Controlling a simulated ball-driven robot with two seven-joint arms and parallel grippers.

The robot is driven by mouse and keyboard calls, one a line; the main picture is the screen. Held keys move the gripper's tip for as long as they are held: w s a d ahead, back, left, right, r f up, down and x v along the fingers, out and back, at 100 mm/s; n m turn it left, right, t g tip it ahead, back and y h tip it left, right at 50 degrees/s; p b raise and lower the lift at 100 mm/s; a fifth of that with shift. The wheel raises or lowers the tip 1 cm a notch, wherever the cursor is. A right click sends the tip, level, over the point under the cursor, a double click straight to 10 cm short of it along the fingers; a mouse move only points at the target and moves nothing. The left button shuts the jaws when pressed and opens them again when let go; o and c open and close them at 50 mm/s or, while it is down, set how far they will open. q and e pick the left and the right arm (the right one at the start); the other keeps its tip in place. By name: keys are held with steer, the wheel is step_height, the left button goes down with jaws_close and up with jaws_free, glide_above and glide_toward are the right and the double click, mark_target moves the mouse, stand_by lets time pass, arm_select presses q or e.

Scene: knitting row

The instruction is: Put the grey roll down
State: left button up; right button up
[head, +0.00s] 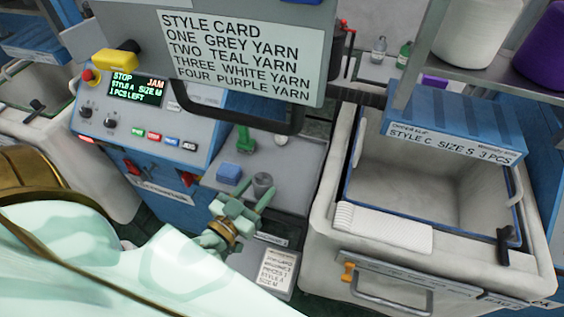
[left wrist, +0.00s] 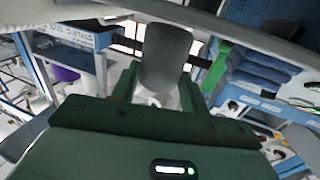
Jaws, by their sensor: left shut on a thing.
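The grey roll (head: 263,182) is upright between the fingers of my left gripper (head: 254,194), over the grey side shelf of the knitting machine. In the left wrist view the grey roll (left wrist: 166,58) fills the gap between the two green fingers (left wrist: 160,92), which are shut on it. Its lower end is hidden by the gripper in the head view. I cannot tell whether it touches the shelf (head: 300,160). My right gripper is not in view.
A blue block (head: 228,173) and a green item (head: 245,140) stand on the shelf close to the roll. The machine panel (head: 140,95) reads STOP, JAM. A pale bin (head: 325,262) with a white ribbed cloth (head: 380,228) on its edge stands to the right.

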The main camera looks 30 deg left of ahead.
arm_select(q)
steer(key=w, duration=0.6)
steer(key=shift+w, duration=0.2)
steer(key=w, duration=0.4)
steer(key=shift+w+d+f+b, duration=0.1)
steer(key=shift+d+f+b, duration=0.1)
steer(key=shift+b, duration=0.2)
steer(key=shift+f, duration=0.1)
steer(key=o, duration=1)
steer(key=shift+f, duration=0.1)
steer(key=shift+c, duration=0.2)
steer(key=shift+s, duration=0.3)
steer(key=s, duration=1.1)
steer(key=shift+s+a+p, duration=0.2)
steer(key=shift+s+p, duration=0.15)
